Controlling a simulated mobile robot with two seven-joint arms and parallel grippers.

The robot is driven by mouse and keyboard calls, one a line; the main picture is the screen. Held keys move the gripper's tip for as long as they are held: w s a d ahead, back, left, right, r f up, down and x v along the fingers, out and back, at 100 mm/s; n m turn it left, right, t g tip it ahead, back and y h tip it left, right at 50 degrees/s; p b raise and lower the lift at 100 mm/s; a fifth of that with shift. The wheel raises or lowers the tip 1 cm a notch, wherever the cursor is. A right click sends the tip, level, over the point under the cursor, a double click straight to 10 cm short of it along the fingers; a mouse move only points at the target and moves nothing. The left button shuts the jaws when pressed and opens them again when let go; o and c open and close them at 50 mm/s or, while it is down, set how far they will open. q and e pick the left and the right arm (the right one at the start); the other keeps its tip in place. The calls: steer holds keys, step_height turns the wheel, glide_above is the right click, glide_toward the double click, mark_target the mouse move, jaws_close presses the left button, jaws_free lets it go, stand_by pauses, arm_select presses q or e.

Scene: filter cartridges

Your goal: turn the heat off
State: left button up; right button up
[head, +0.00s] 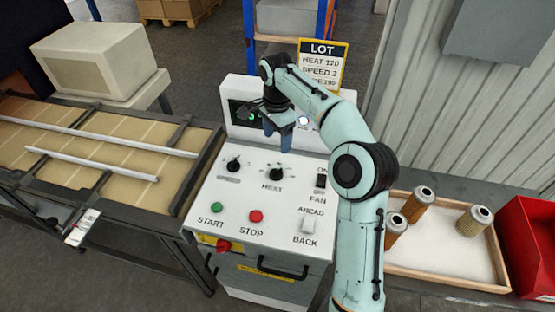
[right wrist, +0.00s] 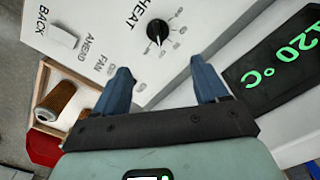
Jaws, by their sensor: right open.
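The black HEAT knob (head: 276,174) is on the white control panel (head: 235,195), with a ring of marks around it. It also shows in the right wrist view (right wrist: 157,31), ahead of my fingers. I cannot read its exact setting. The dark display (right wrist: 285,62) glows green with 120 °C; in the head view it is mostly hidden behind my gripper. My right gripper (head: 284,138) is open and empty, with its blue fingers spread apart. It hangs above the panel, behind the HEAT knob in the head view, and does not touch it. My left gripper is not in view.
A SPEED knob (head: 233,163), green START button (head: 216,208), red STOP button (head: 256,216), FAN switch (head: 320,181) and AHEAD/BACK switch (head: 308,225) share the panel. A lot sign (head: 322,60) stands behind. A wooden tray (head: 445,280) with filter cartridges lies right; a conveyor (head: 100,150) is left.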

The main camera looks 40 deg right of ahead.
mark_target(277, 169)
steer(key=f, duration=0.4)
steer(key=f+b, duration=0.1)
steer(key=f, duration=0.3)
steer(key=f+b, duration=0.1)
steer(key=f, duration=0.3)
steer(key=shift+s+a, duration=0.15)
steer(key=shift+s, duration=0.1)
steer(key=shift+f, duration=0.5)
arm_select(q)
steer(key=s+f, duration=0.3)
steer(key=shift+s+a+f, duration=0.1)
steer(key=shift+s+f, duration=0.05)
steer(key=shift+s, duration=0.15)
arm_select(e)
steer(key=shift+w, duration=0.1)
steer(key=c, duration=1)
